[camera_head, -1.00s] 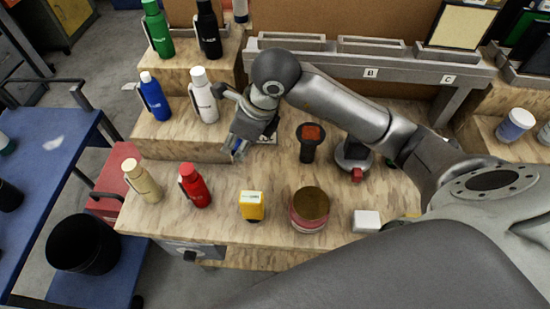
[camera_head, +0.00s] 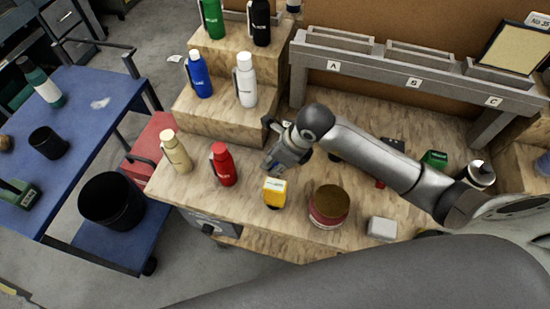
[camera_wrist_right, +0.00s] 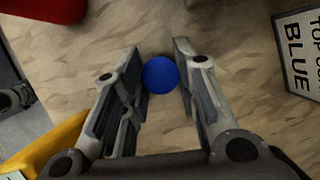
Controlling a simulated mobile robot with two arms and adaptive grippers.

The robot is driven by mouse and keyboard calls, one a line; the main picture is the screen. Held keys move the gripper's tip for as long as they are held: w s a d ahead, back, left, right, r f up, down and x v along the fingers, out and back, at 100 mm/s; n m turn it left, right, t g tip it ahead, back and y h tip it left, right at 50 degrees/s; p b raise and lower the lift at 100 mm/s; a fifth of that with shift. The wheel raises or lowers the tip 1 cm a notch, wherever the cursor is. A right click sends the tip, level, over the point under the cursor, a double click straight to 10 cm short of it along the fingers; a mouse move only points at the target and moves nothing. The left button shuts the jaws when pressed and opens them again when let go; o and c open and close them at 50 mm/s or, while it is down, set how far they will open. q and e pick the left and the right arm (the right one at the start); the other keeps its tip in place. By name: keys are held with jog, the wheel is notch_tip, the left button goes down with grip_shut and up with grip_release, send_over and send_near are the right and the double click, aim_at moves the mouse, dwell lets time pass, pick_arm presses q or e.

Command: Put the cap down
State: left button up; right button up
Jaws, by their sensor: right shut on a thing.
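A small round blue cap (camera_wrist_right: 160,75) sits between the fingertips of my right gripper (camera_wrist_right: 158,85) in the wrist view. In the head view the right gripper (camera_head: 274,165) is over the wooden bench top (camera_head: 245,225), just behind a yellow box and right of a red bottle. The cap's height above the wood cannot be told. A blue bottle (camera_head: 199,76) with a pale top stands on the step at the left. A label reading BLUE (camera_wrist_right: 302,50) lies at the right edge of the wrist view. My left gripper is not in view.
The red bottle (camera_head: 223,166), cream bottle (camera_head: 176,153), yellow box (camera_head: 274,192), round tin (camera_head: 328,207) and white block (camera_head: 382,229) line the bench front. A white bottle (camera_head: 246,82) stands beside the blue one. A blue cart (camera_head: 95,95) is at the left.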

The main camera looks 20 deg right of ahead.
jog(key=shift+f, duration=0.15)
jog(key=o, duration=0.7)
jog(key=shift+o, duration=0.2)
jog(key=shift+r, duration=0.2)
jog(key=shift+r, duration=0.2)
jog(key=b+v, duration=0.1)
jog(key=v, duration=1)
jog(key=shift+s+d+r+b, duration=0.15)
jog(key=shift+d+r+b, duration=0.05)
jog(key=shift+r+b, duration=0.1)
